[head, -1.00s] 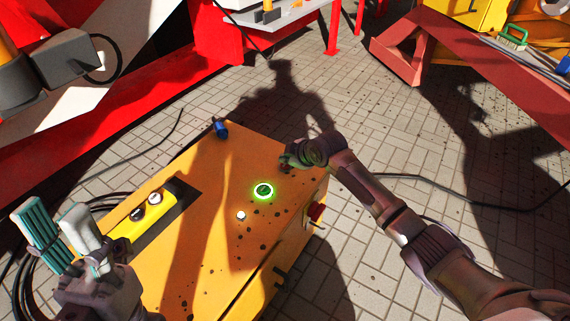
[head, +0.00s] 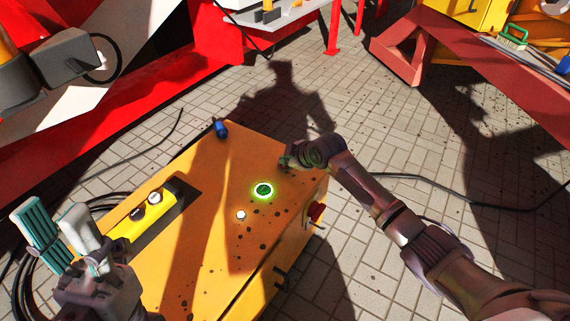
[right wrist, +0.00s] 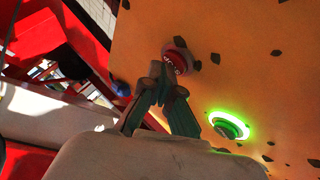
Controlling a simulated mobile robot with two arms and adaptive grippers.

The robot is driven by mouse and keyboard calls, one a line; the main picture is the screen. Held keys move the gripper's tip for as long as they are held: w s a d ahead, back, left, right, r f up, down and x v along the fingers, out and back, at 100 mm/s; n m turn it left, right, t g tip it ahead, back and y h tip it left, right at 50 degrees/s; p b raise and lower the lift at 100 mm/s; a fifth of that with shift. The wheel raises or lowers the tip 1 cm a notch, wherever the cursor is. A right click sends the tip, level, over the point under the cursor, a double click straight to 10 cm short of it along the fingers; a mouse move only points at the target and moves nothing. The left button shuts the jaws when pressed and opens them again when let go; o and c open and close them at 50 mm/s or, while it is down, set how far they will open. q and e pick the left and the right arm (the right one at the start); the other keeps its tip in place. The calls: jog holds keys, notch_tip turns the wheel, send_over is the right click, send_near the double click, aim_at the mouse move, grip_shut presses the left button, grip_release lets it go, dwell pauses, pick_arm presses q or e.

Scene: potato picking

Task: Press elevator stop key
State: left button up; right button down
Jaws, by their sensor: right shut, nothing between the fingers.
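A yellow control box (head: 205,200) stands in the middle of the head view. A green-lit round button (head: 263,190) is on its top; it also shows in the right wrist view (right wrist: 228,126). A red button with pale lettering (right wrist: 178,58) sits beyond my right fingertips in the right wrist view. In the head view my right gripper hides it. My right gripper (head: 286,160) is over the box's far right corner. In the right wrist view its fingers (right wrist: 166,72) are shut and empty, tips beside the red button; contact cannot be told. My left gripper (head: 54,212) is open and empty.
A small white button (head: 241,215) is on the box top, and a red knob (head: 316,212) on its right side. A yellow switch panel (head: 130,228) lies at the left. A blue connector (head: 221,130) is at the far edge. Open tiled floor (head: 390,140) lies right.

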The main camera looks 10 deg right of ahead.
jog(key=shift+f, duration=0.15)
jog(key=shift+r+p, duration=0.9)
jog(key=shift+p, duration=0.15)
